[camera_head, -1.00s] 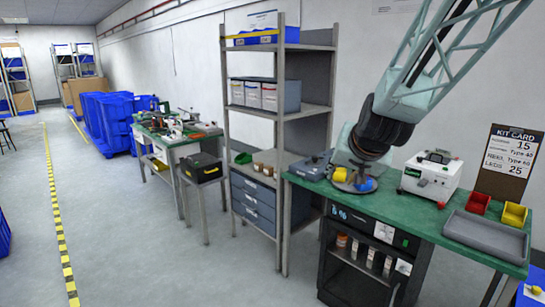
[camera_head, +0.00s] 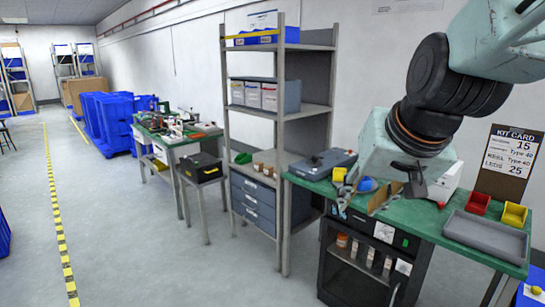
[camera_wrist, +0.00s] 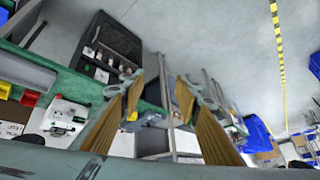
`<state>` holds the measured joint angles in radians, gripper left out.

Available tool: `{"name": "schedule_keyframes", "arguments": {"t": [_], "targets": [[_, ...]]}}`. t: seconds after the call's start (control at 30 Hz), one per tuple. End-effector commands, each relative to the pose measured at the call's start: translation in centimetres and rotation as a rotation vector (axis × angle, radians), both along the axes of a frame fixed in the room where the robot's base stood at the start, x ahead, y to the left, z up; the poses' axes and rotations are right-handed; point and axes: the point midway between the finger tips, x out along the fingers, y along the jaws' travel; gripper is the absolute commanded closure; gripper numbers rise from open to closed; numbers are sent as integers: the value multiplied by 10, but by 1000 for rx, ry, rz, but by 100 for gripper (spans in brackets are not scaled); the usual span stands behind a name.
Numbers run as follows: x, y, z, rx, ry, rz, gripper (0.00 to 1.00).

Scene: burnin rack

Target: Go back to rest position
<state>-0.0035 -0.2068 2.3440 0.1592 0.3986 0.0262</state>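My gripper (camera_head: 366,192) hangs over the green workbench (camera_head: 470,243), in front of the white boxed instrument, which it mostly hides in the head view. In the wrist view, my gripper (camera_wrist: 160,78) has two tan fingers spread wide apart with nothing between them, so it is open and empty. The wrist view is tilted and shows the white instrument (camera_wrist: 68,115) to the left of the fingers. A blue domed part (camera_head: 367,184) and a yellow part (camera_head: 339,174) sit on the bench behind the fingers; the fingers partly cover the blue part.
A grey device (camera_head: 322,163) stands on the bench's left end. A grey tray (camera_head: 485,236), a red bin (camera_head: 478,203) and a yellow bin (camera_head: 514,215) are at the right. A tall shelf rack (camera_head: 280,135) stands left of the bench. The floor (camera_head: 130,240) at left is open.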

Motion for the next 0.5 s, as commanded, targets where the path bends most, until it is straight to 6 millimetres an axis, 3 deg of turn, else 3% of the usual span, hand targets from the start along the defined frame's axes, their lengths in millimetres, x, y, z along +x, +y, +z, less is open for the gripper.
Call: {"name": "schedule_keyframes", "arguments": {"t": [0.5], "targets": [[-127,-5,0,-55,113,67,70]]}}
